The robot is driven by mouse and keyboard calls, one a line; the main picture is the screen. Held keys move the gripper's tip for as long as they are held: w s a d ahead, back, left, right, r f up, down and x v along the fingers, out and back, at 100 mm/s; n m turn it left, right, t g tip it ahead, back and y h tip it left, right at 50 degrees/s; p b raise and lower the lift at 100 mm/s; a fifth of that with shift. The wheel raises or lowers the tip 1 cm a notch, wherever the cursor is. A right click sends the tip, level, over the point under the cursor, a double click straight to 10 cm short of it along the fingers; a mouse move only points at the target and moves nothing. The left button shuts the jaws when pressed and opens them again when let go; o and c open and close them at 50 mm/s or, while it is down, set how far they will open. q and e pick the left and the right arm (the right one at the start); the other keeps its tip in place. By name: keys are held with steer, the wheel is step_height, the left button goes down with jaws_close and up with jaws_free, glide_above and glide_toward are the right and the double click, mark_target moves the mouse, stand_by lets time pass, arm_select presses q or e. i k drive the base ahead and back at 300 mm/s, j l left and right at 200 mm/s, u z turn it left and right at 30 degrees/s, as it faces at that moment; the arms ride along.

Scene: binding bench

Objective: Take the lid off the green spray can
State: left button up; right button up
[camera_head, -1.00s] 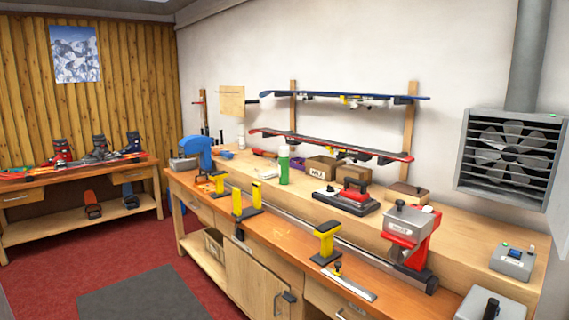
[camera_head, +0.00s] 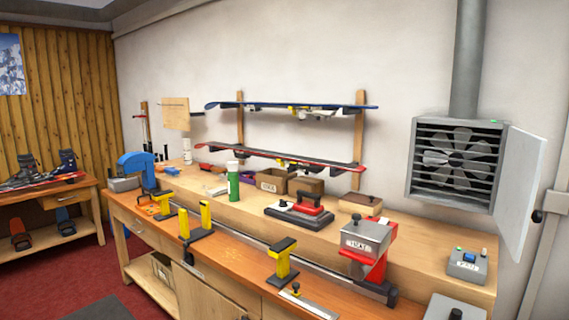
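The green spray can (camera_head: 233,186) stands upright on the raised back shelf of the workbench, left of the middle of the view. Its white lid (camera_head: 232,166) sits on top of it. Neither of my grippers shows in the head view.
The workbench (camera_head: 222,254) runs along the wall. Cardboard boxes (camera_head: 272,181) stand just right of the can, and a red and black waxing iron (camera_head: 300,211) lies further right. Yellow and black clamps (camera_head: 282,262) rise from the front. A vent fan (camera_head: 458,163) hangs at right with its door open.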

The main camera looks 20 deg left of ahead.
mark_target(232, 166)
steer(key=i+j+z, duration=0.15)
steer(key=j, duration=0.25)
steer(key=i+j+z, duration=0.15)
steer(key=j, duration=0.25)
steer(key=i+j+z, duration=0.15)
steer(key=j, duration=0.25)
steer(key=i+j+z, duration=0.2)
steer(key=j, duration=0.25)
steer(key=i+j+z, duration=0.15)
steer(key=j, duration=0.3)
